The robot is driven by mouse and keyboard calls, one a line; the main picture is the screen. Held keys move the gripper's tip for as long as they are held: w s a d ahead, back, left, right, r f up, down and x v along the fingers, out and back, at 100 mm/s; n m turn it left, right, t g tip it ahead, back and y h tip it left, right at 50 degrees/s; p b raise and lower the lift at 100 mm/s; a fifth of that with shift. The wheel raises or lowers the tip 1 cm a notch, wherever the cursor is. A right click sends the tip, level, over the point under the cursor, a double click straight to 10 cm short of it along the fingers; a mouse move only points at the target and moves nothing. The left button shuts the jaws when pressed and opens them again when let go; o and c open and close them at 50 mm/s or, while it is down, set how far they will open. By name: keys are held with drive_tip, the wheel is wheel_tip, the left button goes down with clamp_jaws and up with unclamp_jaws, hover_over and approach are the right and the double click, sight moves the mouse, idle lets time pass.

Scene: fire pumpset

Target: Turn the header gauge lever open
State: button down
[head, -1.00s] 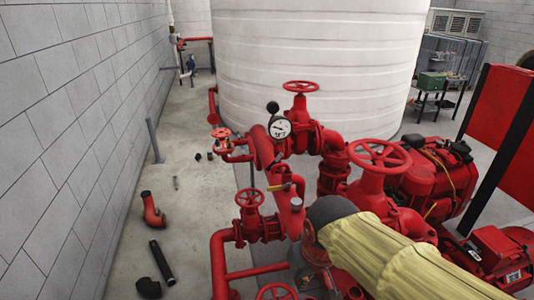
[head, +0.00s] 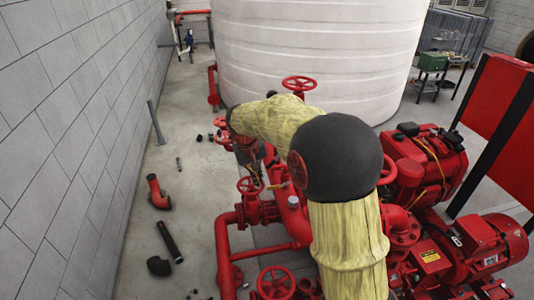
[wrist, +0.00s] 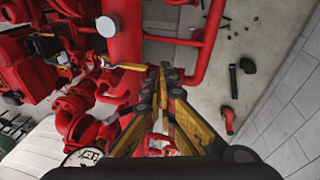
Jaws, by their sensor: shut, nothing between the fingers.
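The yellow lever (wrist: 128,66) lies across the red pipework in the wrist view, beside a thick red pipe. A small part of the lever (head: 277,186) shows in the head view. My gripper (wrist: 163,72) is shut and empty, with its fingertips close to the lever's right end. I cannot tell whether they touch it. In the head view my gripper (head: 259,182) points down among the pipes, partly blurred into them. The round white gauge (wrist: 82,157) shows at the lower left of the wrist view; my arm hides it in the head view.
Red handwheels stand close by, one below my gripper (head: 250,186) and one behind my arm (head: 299,83). A large white tank (head: 320,60) fills the back. Loose pipe pieces (head: 168,240) lie on the floor. Open floor runs along the left block wall (head: 70,130).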

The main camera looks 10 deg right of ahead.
drive_tip(key=w+r+m+t+h, duration=0.15)
drive_tip(key=w+r, duration=0.45)
drive_tip(key=w, duration=0.6)
drive_tip(key=p, duration=0.2)
approach(274, 161)
drive_tip(key=w+a+f, duration=0.2)
drive_tip(key=a+f, duration=0.2)
drive_tip(key=f, duration=0.1)
drive_tip(key=shift+m, duration=0.25)
drive_tip(key=d+f, duration=0.2)
drive_tip(key=d, duration=0.1)
drive_tip(key=shift+w+d+f, duration=0.2)
drive_tip(key=shift+f, duration=0.05)
drive_tip(key=shift+f, duration=0.1)
drive_tip(key=shift+f+h+b, duration=0.2)
drive_tip(key=shift+h+b, duration=0.05)
drive_tip(key=shift+b, duration=0.45)
drive_tip(key=shift+f+h+b, duration=0.45)
drive_tip(key=shift+h+b, duration=0.25)
drive_tip(key=shift+b, duration=0.65)
